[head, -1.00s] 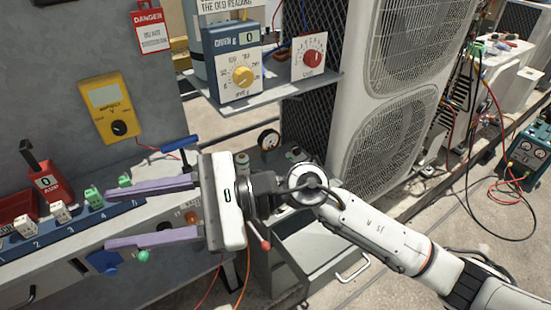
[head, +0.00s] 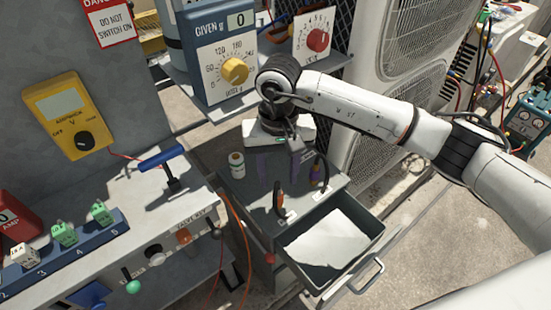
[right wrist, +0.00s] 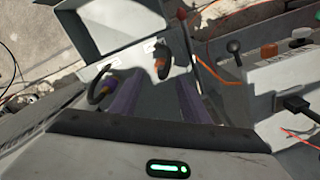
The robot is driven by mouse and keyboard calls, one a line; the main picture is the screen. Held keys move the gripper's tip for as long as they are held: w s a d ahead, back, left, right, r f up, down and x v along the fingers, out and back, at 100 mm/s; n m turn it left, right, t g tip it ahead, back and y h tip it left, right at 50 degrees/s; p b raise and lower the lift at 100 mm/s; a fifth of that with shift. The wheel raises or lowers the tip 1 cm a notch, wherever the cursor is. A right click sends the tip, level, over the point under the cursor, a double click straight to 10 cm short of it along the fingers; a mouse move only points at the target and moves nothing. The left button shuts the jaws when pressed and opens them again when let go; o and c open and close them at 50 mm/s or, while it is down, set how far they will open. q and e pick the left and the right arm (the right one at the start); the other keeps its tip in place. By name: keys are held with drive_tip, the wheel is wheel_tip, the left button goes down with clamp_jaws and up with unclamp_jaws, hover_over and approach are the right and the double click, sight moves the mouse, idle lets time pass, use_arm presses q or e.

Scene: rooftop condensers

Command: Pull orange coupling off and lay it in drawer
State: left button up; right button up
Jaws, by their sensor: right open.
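The orange coupling (head: 280,200) stands on the grey cabinet top at the end of a black hose. It also shows in the right wrist view (right wrist: 161,67), beyond and roughly between my fingertips. My right gripper (head: 283,172) is open and empty, its purple fingers pointing down over the cabinet top behind the coupling, apart from it. In the right wrist view its fingers (right wrist: 158,88) frame the coupling. A purple coupling (head: 316,175) sits to the right on another hose. The drawer (head: 352,262) is pulled open and looks empty. My left gripper is out of view.
A white jar (head: 237,165) stands on the cabinet's left. A bench with a blue-handled lever (head: 163,157) and a green knob (head: 133,287) lies to the left. The dial box (head: 215,60) and its shelf are behind. The space above the drawer is clear.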

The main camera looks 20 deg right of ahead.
sight(278, 193)
wheel_tip(278, 193, down, 8)
drive_tip(key=shift+r, duration=0.25)
clamp_jaws()
idle(0.4)
